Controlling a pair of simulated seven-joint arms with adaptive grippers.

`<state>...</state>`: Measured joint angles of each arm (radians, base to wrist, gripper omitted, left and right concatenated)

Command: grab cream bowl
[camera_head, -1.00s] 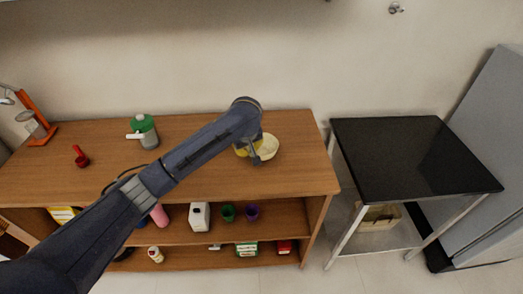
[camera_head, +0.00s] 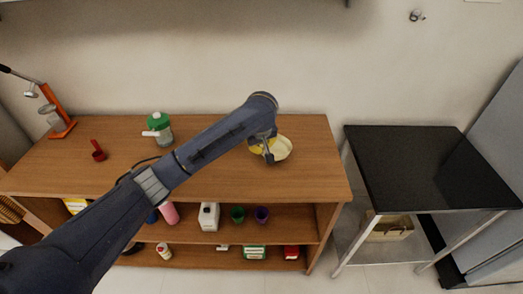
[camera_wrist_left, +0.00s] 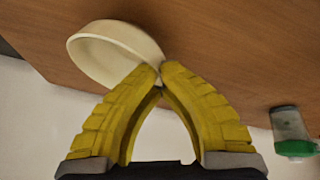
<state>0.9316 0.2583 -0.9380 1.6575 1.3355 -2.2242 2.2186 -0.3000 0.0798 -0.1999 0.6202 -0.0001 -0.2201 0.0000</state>
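The cream bowl (camera_head: 284,149) is at the right end of the wooden table's top, partly hidden by my left gripper (camera_head: 265,152). In the left wrist view, the bowl (camera_wrist_left: 112,52) is at the upper left. The yellow fingers of my left gripper (camera_wrist_left: 160,72) come together at the bowl's near rim, with only a thin gap at the tips, and look shut on that rim. I cannot tell whether the bowl touches the tabletop or is slightly above it. My right gripper is in neither view.
A green-lidded container (camera_head: 160,128) stands left of my arm on the table (camera_head: 310,180); it also shows in the left wrist view (camera_wrist_left: 290,132). A red cup (camera_head: 98,152) and an orange stand (camera_head: 57,108) are farther left. A black-topped table (camera_head: 425,165) stands to the right, bare on top.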

